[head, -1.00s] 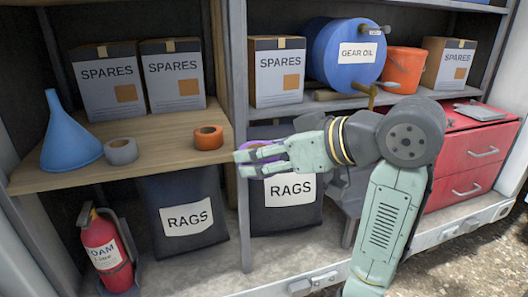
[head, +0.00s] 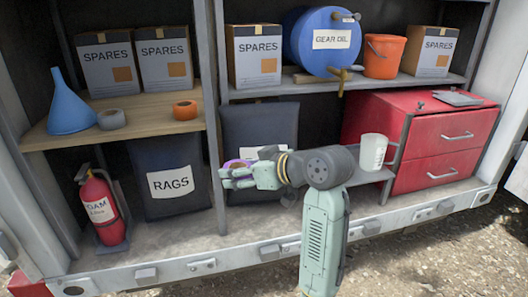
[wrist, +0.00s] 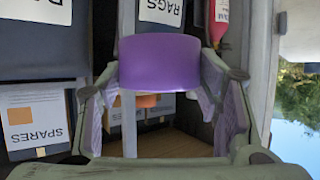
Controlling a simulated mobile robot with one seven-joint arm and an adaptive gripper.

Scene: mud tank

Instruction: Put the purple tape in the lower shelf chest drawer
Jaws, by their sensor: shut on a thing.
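My gripper (head: 240,175) is shut on the purple tape (head: 238,163), held in front of the middle bay of the shelves. In the wrist view the purple tape (wrist: 160,62) spans the space between the two fingers, its smooth outer side facing the camera. In the head view my fingers hide part of the tape. The red chest (head: 400,122) stands at the right on the lower shelf, well right of my gripper. Its two stacked drawers, upper (head: 455,137) and lower (head: 438,171), have metal handles and look shut.
A white mug (head: 373,151) stands on a small grey ledge left of the chest. Orange tape (head: 184,109), grey tape (head: 111,119) and a blue funnel (head: 70,103) sit on the wooden shelf. A fire extinguisher (head: 99,212) stands lower left. The ground in front is open.

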